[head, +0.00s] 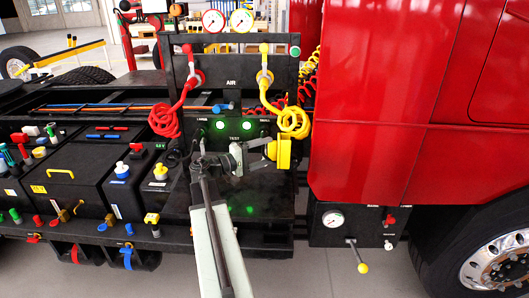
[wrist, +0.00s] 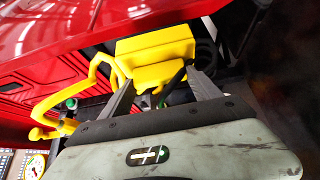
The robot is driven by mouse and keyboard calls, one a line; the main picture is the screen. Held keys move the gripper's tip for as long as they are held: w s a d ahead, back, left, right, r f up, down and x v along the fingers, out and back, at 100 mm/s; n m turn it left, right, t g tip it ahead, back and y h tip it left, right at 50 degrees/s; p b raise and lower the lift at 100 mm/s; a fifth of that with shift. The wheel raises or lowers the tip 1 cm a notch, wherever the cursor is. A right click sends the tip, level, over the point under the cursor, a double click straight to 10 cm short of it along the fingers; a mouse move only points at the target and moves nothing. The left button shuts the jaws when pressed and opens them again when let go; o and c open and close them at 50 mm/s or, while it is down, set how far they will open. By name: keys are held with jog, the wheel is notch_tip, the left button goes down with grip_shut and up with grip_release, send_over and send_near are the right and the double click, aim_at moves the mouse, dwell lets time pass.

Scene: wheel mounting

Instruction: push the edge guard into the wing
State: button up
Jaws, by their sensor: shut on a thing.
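A yellow block-shaped piece, which I take to be the edge guard (head: 284,153), is at the tips of my gripper (head: 268,153) in the head view. In the wrist view the guard (wrist: 155,48) sits between the two dark fingers of my gripper (wrist: 160,90), which are shut on it. It is left of the red bodywork (head: 365,140), which I take to be the wing side; a gap shows between them in the head view. In the wrist view red panels (wrist: 55,70) lie behind and left of it. I cannot see any slot for the guard.
A black panel with green lights (head: 247,125) stands behind my gripper. A wheel (head: 497,262) is at lower right.

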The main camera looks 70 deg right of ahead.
aim_at(289, 154)
jog(key=s+d, duration=0.2)
jog(key=s, duration=0.3)
jog(key=shift+s, duration=0.35)
dwell(0.4)
jog(key=shift+s+d, duration=0.1)
jog(key=shift+s, duration=0.1)
dwell(0.7)
jog(key=shift+s+d, duration=0.2)
jog(key=shift+s, duration=0.35)
jog(key=shift+s+d, duration=0.15)
jog(key=shift+s, duration=0.35)
jog(key=shift+s+d, duration=0.15)
jog(key=shift+s, duration=0.15)
jog(key=shift+s+d, duration=0.1)
jog(key=shift+s, duration=0.25)
jog(key=shift+s+d, duration=0.15)
jog(key=shift+s, duration=0.25)
